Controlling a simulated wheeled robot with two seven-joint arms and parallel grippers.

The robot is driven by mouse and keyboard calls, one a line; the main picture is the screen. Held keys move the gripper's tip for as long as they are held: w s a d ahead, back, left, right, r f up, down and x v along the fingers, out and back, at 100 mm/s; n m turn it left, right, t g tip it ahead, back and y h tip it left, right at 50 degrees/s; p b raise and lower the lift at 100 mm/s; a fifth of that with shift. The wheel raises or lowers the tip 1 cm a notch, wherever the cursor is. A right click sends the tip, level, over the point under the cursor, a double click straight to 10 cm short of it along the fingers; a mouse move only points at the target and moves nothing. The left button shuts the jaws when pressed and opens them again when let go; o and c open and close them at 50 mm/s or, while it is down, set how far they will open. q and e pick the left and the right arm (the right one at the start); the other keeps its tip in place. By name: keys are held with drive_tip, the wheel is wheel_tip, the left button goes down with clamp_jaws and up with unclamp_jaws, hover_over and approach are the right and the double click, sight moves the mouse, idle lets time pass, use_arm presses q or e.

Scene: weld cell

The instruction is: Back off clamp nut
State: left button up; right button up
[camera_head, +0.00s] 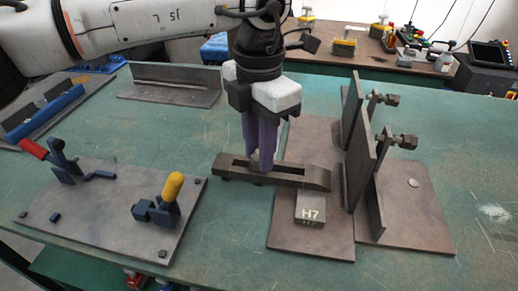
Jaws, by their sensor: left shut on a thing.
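My left gripper (261,160) points straight down over the middle of the table, its fingers shut around the clamp nut. The nut is mostly hidden between the fingertips. It sits at the slot of a dark, long strap clamp (300,176). The strap's right end lies over a brown base plate (297,235), just behind a block marked H7 (310,210). My right gripper is not in view.
Upright plates (362,160) with bolts stand to the right. A fixture plate (100,225) with red-handled and yellow-handled toggle clamps lies at the left. An angle piece (170,86) lies behind. Green table (225,245) is bare in front.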

use_arm(q)
drive_tip(key=n+b, duration=0.1)
drive_tip(key=n, duration=0.4)
drive_tip(key=shift+n, duration=0.3)
drive_tip(key=n, duration=0.3)
drive_tip(key=shift+n+b, duration=0.3)
drive_tip(key=n+b, duration=0.1)
drive_tip(key=n, duration=0.3)
drive_tip(key=shift+n, duration=0.3)
drive_tip(key=n, duration=0.3)
drive_tip(key=shift+n+b, duration=0.3)
drive_tip(key=shift+b, duration=0.1)
drive_tip(key=n+b, duration=0.1)
drive_tip(key=n, duration=0.2)
drive_tip(key=shift+n, duration=0.3)
drive_tip(key=n, duration=0.2)
drive_tip(key=shift+n+b, duration=0.35)
drive_tip(key=shift+n, duration=0.05)
drive_tip(key=shift+n+b, duration=0.3)
drive_tip(key=shift+n, duration=0.6)
drive_tip(key=shift+n+b, duration=0.35)
drive_tip(key=shift+n, duration=1.65)
drive_tip(key=shift+n+b, duration=0.35)
drive_tip(key=shift+n, duration=0.15)
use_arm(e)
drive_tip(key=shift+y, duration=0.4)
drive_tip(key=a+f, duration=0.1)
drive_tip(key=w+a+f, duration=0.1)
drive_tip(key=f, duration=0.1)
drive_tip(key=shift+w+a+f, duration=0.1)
